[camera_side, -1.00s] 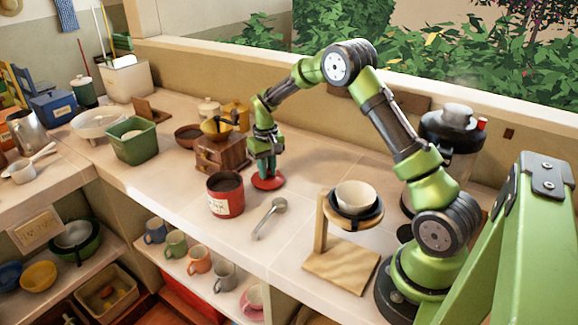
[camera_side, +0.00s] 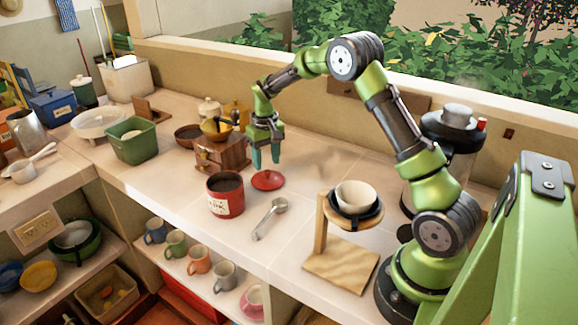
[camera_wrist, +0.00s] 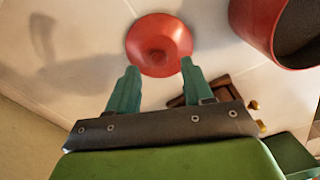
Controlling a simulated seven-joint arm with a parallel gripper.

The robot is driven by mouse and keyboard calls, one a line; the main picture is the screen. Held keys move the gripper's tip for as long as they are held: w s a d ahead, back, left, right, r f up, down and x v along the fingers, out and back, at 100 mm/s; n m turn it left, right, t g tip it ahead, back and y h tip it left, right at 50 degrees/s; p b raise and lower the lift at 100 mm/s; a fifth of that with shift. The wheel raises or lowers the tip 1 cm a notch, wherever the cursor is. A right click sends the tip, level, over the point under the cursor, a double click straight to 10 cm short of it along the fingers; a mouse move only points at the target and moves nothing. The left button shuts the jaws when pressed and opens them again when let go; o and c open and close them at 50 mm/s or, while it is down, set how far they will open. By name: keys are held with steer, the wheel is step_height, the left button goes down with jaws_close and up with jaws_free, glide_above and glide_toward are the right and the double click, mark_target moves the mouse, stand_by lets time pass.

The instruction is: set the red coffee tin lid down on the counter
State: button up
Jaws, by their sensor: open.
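The red coffee tin lid (camera_side: 267,180) lies flat on the counter (camera_side: 308,187), just behind and to the right of the open red coffee tin (camera_side: 225,196). My gripper (camera_side: 264,167) is above the lid, open and empty, with its teal fingers pointing down and clear of it. The tin (camera_wrist: 266,25) stands at the upper right there, with dark contents.
A wooden coffee grinder (camera_side: 222,154) stands left of my gripper. A metal scoop (camera_side: 270,218) lies in front of the lid. A wooden dripper stand (camera_side: 341,268) is at the right. The counter behind the lid is clear.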

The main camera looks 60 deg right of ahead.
step_height(320, 180, up, 13)
steer(key=s+a+r+t+y, duration=0.1)
steer(key=s+a+r+t, duration=0.1)
steer(key=s+a, duration=0.7)
steer(key=s+a+r+t+y, duration=0.1)
steer(key=s+a+r+t, duration=0.2)
steer(key=s+a, duration=0.6)
steer(key=s+t, duration=0.2)
steer(key=s, duration=0.4)
steer(key=shift+s+a+r+n, duration=0.15)
steer(key=shift+s+r+n, duration=0.1)
steer(key=shift+r+n, duration=0.15)
